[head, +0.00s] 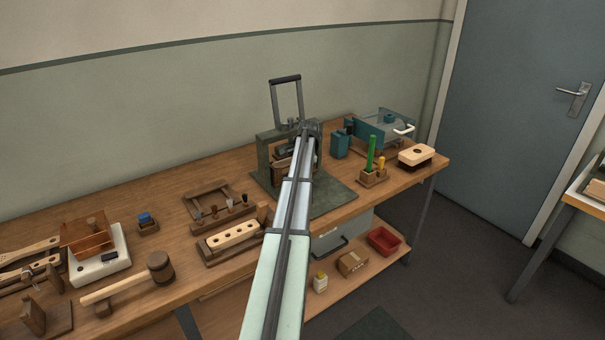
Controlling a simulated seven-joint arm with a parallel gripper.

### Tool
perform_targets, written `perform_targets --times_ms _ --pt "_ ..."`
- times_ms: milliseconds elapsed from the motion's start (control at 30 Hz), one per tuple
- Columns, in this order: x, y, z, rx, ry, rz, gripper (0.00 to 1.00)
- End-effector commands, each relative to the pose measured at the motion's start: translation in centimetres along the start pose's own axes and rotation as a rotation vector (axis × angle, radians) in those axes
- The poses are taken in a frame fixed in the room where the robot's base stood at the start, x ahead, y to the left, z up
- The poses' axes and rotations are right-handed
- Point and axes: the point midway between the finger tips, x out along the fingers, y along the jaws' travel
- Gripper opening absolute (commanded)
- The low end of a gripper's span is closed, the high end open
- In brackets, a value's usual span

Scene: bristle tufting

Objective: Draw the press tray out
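A dark green press (264,150) with a tall lever handle (285,79) stands on the bench, on a flat green base plate (335,196). Inside its frame a small brown piece (281,166) shows beside my arm; I cannot tell whether it is the press tray or something on it. My arm reaches from the bottom of the view up to the press and covers its right side. My gripper (285,148) is at the press opening, small and dark, partly hidden by the arm. Its fingers cannot be made out.
Left of the press are a wooden frame (207,193), a block with holes (232,236), a mallet (128,279) and a white scale (97,272). To the right are a teal container (340,145), a holder with a green tool (371,153) and a brush block (416,154).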

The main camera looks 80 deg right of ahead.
Motion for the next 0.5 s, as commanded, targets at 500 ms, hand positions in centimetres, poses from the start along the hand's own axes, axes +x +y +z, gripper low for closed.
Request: perform_targets --times_ms 500 --pt "0.27 0.01 0.00 0.000 0.000 0.000 0.23"
